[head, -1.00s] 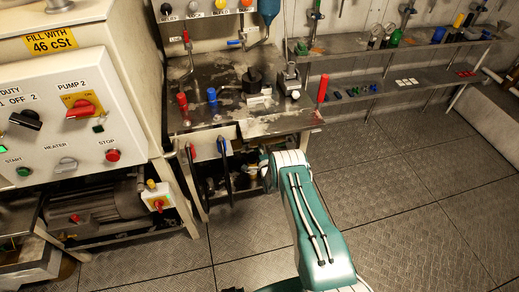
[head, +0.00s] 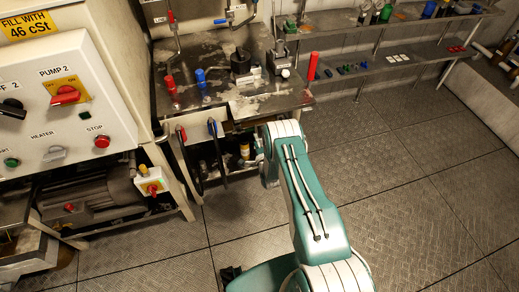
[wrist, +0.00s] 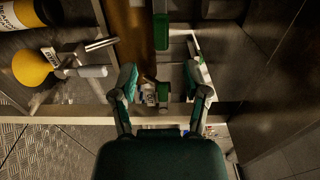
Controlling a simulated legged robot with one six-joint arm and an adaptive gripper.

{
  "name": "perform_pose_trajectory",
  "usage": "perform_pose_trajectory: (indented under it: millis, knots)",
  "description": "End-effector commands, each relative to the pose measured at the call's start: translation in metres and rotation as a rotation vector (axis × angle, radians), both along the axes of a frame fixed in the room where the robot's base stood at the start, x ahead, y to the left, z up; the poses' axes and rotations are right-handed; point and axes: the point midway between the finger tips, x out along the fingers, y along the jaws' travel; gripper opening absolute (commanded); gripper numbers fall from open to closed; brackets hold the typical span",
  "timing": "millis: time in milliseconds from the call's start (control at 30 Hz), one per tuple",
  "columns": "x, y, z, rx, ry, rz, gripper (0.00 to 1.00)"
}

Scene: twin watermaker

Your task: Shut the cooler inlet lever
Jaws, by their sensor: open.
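My gripper (wrist: 160,82) is open in the wrist view, with its two green-padded fingers apart. It faces in under a bench. A lever with a pale grey handle (wrist: 92,71) lies left of the fingers, apart from them, beside a small tag and a yellow round part (wrist: 32,67). I cannot read the tag or tell whether this is the cooler inlet lever. In the head view my arm hides the gripper.
The metal bench (head: 275,103) carries red (head: 171,91) and blue (head: 201,82) handles. Dark levers with red and blue tops hang at its front. The pump control panel (head: 62,110) and a motor (head: 95,195) stand left. The floor to the right (head: 420,170) is clear.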

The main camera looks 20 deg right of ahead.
Motion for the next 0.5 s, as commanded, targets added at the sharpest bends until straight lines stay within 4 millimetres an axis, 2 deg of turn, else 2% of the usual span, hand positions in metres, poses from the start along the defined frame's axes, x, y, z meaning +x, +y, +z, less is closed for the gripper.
perform_pose_trajectory:
  millis: [33, 200, 300, 500]
  knots:
    - [-0.011, -0.001, -0.001, 0.000, 0.005, -0.001, 0.60]
    - [-0.037, -0.001, -0.001, 0.000, 0.004, -0.002, 0.60]
    - [-0.046, -0.001, -0.001, 0.000, 0.002, -0.002, 0.60]
    - [-0.050, -0.001, -0.001, 0.000, 0.001, -0.002, 0.60]
